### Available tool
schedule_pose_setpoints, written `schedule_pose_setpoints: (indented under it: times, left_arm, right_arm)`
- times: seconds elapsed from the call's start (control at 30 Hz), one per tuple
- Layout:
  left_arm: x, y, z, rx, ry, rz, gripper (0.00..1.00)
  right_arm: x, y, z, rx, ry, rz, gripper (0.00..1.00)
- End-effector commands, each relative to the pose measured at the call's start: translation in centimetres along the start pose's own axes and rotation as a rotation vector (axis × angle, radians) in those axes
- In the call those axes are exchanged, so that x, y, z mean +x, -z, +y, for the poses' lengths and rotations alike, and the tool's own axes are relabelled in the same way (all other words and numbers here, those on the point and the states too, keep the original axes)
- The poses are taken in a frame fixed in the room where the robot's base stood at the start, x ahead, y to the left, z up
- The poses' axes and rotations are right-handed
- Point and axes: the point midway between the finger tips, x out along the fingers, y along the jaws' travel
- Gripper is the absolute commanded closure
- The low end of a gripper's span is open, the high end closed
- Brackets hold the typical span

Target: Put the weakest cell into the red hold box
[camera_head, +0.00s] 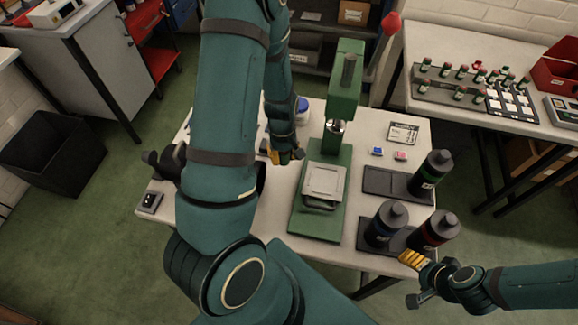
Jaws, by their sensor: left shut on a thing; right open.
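A red box (555,65) stands at the right end of the back right table. I cannot tell which is weakest. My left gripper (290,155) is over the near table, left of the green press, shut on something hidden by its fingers. My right gripper (412,262) is open at the near table's front right corner, close to a dark bottle with a red band (437,231).
The green press (342,100) stands mid-table with a pale plate (325,182). Two more dark bottles, one green-labelled (430,175) and one blue-banded (385,223), stand on dark trays. A grey device (563,111) sits near the red box. A black bin (52,150) is far left.

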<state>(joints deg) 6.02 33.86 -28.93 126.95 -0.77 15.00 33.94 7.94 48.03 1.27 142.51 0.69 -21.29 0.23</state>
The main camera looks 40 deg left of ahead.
Motion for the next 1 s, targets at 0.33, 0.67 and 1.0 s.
schedule_pose_setpoints:
  times: [0.33,0.67,1.0]
  left_arm:
    - [3.6,0.2,0.0,0.000,0.001,-0.001,1.00]
    - [6.6,0.4,0.1,0.001,-0.001,0.001,1.00]
    - [6.9,0.4,0.0,0.000,-0.001,0.001,0.55]
  right_arm:
    - [0.7,-0.1,0.2,0.000,-0.001,0.000,0.27]
    - [1.2,-0.1,0.4,0.000,-0.002,0.000,0.27]
    - [1.5,-0.2,0.5,-0.001,-0.003,-0.001,0.27]
